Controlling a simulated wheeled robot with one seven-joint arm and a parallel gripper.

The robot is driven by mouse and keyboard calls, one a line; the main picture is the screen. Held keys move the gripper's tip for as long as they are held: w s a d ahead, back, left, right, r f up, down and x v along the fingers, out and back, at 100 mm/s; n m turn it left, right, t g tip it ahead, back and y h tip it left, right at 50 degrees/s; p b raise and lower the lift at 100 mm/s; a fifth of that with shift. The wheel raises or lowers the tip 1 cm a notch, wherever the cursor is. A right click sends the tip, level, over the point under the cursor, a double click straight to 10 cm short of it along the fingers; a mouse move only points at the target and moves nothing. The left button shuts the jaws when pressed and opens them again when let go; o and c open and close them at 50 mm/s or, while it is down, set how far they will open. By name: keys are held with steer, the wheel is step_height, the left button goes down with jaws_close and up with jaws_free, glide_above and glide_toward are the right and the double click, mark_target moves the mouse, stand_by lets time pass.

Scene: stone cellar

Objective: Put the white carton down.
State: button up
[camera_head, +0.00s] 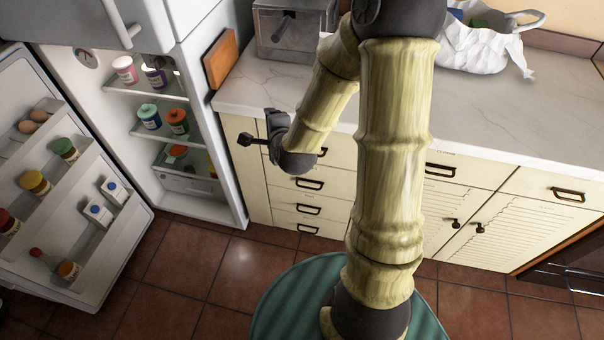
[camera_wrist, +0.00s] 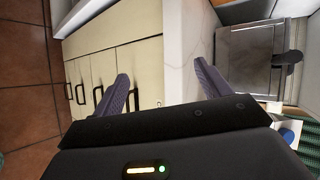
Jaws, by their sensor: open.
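Two white cartons with blue caps stand side by side on a shelf of the open fridge door in the head view, one nearer (camera_head: 96,214) and one farther (camera_head: 115,190). I cannot tell which of them the task means. My gripper (camera_head: 257,140) is well to their right, in front of the drawers near the counter edge. In the wrist view my gripper (camera_wrist: 165,85) has its two fingers wide apart with nothing between them.
The fridge door (camera_head: 140,235) hangs open at the left; jars fill its shelves and the fridge. The counter (camera_head: 480,110) has clear space in its middle. A metal appliance (camera_head: 283,35), an orange board (camera_head: 219,60) and a white bag (camera_head: 480,50) stand on it.

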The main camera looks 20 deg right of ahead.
steer(key=s+d+r+n+g, duration=0.1)
steer(key=s+r+n+g, duration=0.1)
steer(key=s+n+g, duration=0.7)
steer(key=s+n, duration=0.8)
steer(key=n, duration=0.2)
steer(key=shift+s+d+r, duration=0.15)
steer(key=shift+s+d, duration=0.1)
step_height(320, 180, up, 12)
steer(key=p, duration=1.2)
